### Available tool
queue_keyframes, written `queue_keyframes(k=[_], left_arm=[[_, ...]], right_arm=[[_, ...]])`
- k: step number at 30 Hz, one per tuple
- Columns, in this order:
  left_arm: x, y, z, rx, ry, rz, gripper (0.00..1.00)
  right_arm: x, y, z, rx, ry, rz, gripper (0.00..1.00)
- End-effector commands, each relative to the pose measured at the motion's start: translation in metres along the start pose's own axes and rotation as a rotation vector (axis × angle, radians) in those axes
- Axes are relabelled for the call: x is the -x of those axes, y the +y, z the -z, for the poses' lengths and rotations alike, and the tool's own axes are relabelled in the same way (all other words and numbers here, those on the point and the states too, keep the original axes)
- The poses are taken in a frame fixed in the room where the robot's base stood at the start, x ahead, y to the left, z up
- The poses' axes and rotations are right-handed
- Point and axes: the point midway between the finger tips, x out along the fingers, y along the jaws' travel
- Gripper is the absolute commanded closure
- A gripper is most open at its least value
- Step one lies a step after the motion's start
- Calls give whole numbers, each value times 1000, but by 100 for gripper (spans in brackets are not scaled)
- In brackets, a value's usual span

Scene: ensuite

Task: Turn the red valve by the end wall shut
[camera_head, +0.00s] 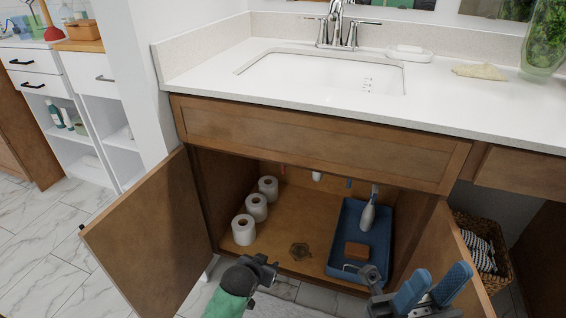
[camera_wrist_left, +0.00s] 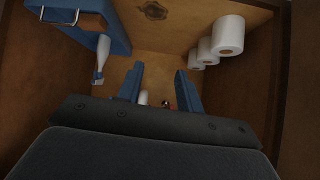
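A small red piece (camera_head: 283,168), likely the red valve, shows under the cabinet's top edge near the left inner wall; most of it is hidden. In the left wrist view, a small dark-and-red thing (camera_wrist_left: 166,103) shows between the fingers, partly hidden by the gripper body. My left gripper (camera_head: 262,268) is at the cabinet opening, in front of the toilet rolls and apart from the red piece. Its blue fingers (camera_wrist_left: 160,88) are spread and empty. My right gripper (camera_head: 432,288) is by the right door, its two blue fingers apart with nothing between them.
Both doors stand open, the left one (camera_head: 148,236) and the right one (camera_head: 462,262). Inside are toilet rolls (camera_head: 257,208) on the left and a blue tray (camera_head: 345,228) with a spray bottle (camera_head: 368,216) and brown block (camera_head: 356,250) on the right. Floor space lies between them.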

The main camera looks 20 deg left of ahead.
Motion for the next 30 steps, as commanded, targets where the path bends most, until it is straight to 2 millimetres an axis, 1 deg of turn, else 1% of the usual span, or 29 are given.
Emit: queue_keyframes(k=[1,2,5,6,8,9,13,15,18,21,24,30], left_arm=[[-13,-6,11,3,25,5,64],[-21,-10,19,6,44,8,64],[-50,-25,49,15,124,20,64],[-62,-32,64,20,163,24,64],[-79,-41,88,27,226,31,64],[-90,-48,104,32,268,36,64],[-118,-69,158,47,411,52,64],[-129,-80,186,55,484,61,64],[-140,-93,220,64,573,72,64],[-147,-102,244,71,638,80,64],[-149,-107,257,75,675,85,64],[-157,-110,267,77,690,87,64]], right_arm=[[-1,0,0,0,0,0,64],[-1,0,0,0,1,0,64],[-1,0,0,0,1,-1,64],[-1,0,0,0,1,-1,64],[-1,0,0,0,1,-1,64],[-1,0,0,0,1,0,64],[-1,0,1,-1,1,1,64],[-1,0,1,-1,0,2,64],[-1,0,1,-1,0,2,64],[-1,0,1,-1,0,3,64],[-1,0,1,-1,0,2,64],[2,0,0,-4,-2,-1,64]])
